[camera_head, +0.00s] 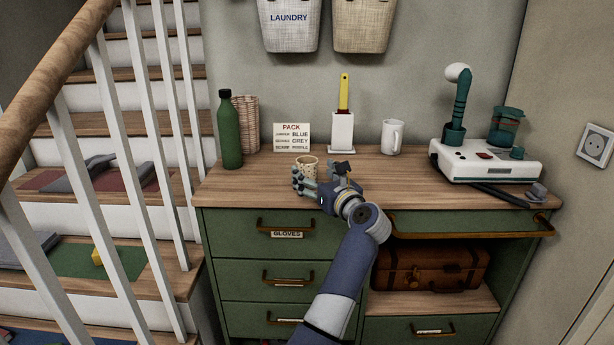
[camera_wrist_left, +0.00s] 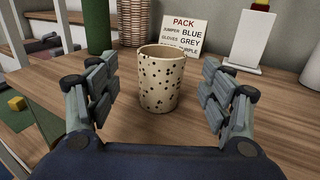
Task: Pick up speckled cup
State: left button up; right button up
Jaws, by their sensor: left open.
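The speckled cup (camera_head: 308,167) is cream with dark spots and stands upright on the wooden top of the green dresser. My left gripper (camera_head: 309,182) is at the dresser's front edge, right at the cup. In the left wrist view the speckled cup (camera_wrist_left: 161,80) stands between and a little beyond the open fingers of my left gripper (camera_wrist_left: 160,95). There is a gap on each side of the cup, and the fingers do not touch it. My right gripper is not in view.
A sign reading PACK (camera_head: 291,136) stands behind the cup. A green bottle (camera_head: 229,130) and wicker basket (camera_head: 246,124) are to the left. A white holder (camera_head: 341,133), white mug (camera_head: 392,137) and white device (camera_head: 484,161) are to the right. A stair railing (camera_head: 150,150) borders the left side.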

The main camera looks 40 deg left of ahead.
aim_at(312, 171)
pick_arm(q)
jog(key=x, duration=0.5)
jog(key=shift+w+f, duration=0.1)
jog(key=c, duration=1.3)
